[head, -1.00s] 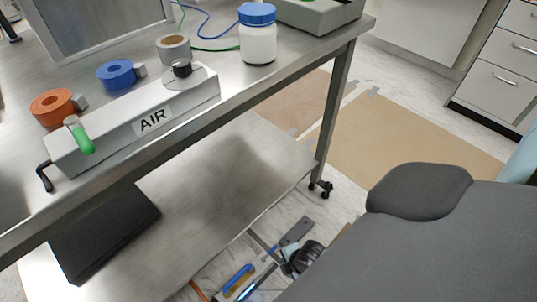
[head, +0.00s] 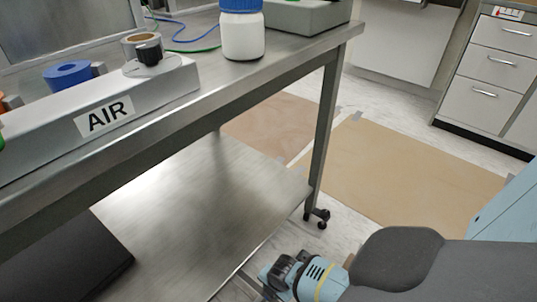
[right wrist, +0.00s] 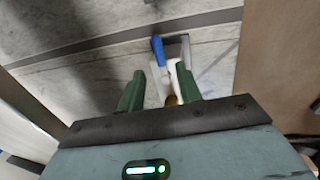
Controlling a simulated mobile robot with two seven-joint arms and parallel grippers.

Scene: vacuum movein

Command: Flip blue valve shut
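A blue valve handle (right wrist: 157,50) shows in the right wrist view, beside a whitish fitting (right wrist: 172,78) with a brass-coloured end. My right gripper (right wrist: 159,80) is open, its two green fingers apart. The fitting appears between and beyond the fingertips; I cannot tell whether they touch it. The handle lies just past the fingertips, roughly in line with the fingers. In the head view the valve is not visible, and only part of my right arm shows at the bottom. My left gripper is not in view.
A metal cart table (head: 180,105) holds a grey AIR box (head: 60,130), tape rolls (head: 70,73) and a white jar (head: 243,36). Its lower shelf (head: 205,190) carries a dark flat object (head: 65,262). Brown floor sheets (head: 400,180) lie behind. Drawers (head: 490,65) stand at back right.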

